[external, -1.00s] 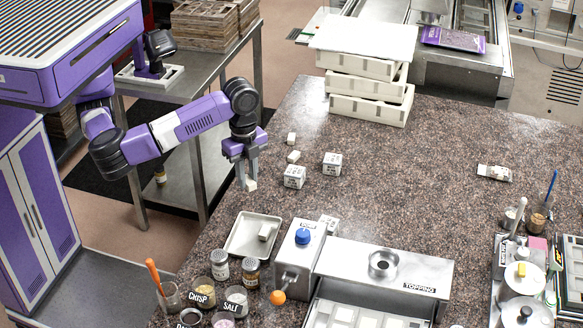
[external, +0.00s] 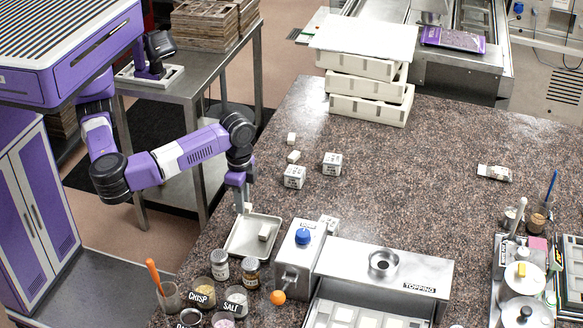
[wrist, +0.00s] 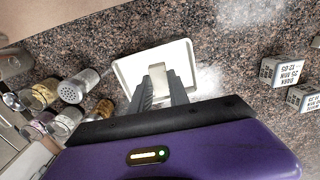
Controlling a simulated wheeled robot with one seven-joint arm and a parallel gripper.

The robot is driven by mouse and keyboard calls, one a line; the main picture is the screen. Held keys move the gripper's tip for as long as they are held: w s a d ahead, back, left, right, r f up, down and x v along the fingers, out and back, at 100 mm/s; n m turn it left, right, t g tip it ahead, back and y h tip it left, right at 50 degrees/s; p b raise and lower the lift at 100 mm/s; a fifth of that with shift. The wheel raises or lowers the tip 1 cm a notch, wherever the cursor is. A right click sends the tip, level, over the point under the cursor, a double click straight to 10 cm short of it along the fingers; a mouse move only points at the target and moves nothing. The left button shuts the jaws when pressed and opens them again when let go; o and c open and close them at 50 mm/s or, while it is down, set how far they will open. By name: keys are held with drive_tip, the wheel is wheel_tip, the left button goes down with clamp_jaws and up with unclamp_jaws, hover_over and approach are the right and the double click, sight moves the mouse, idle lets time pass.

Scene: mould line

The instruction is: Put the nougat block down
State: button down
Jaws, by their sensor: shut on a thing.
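My gripper (external: 246,203) is shut on a small pale nougat block (external: 247,208). In the external view it holds the block by the far edge of a shallow white tray (external: 231,246); the exact height is hard to tell. A similar pale block (external: 264,232) lies in the tray. In the wrist view the two dark fingers (wrist: 162,92) point at the tray (wrist: 188,52), with a pale block (wrist: 158,74) between their tips. Only one block shows clearly there.
Shakers (external: 220,265) and topping jars (external: 201,292) stand near the tray. A metal dispenser (external: 298,250) is to its right. White labelled cubes (external: 294,177) and small pale blocks (external: 291,138) lie farther back. The counter's middle is clear.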

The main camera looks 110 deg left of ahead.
sight(245, 232)
wheel_tip(245, 232, down, 9)
drive_tip(key=shift+r, duration=0.1)
idle(0.4)
drive_tip(key=shift+f, duration=0.25)
drive_tip(key=c, duration=1.3)
unclamp_jaws()
drive_tip(key=shift+o, duration=0.2)
drive_tip(key=shift+r, duration=0.1)
wheel_tip(245, 232, up, 12)
drive_tip(key=shift+r, duration=0.1)
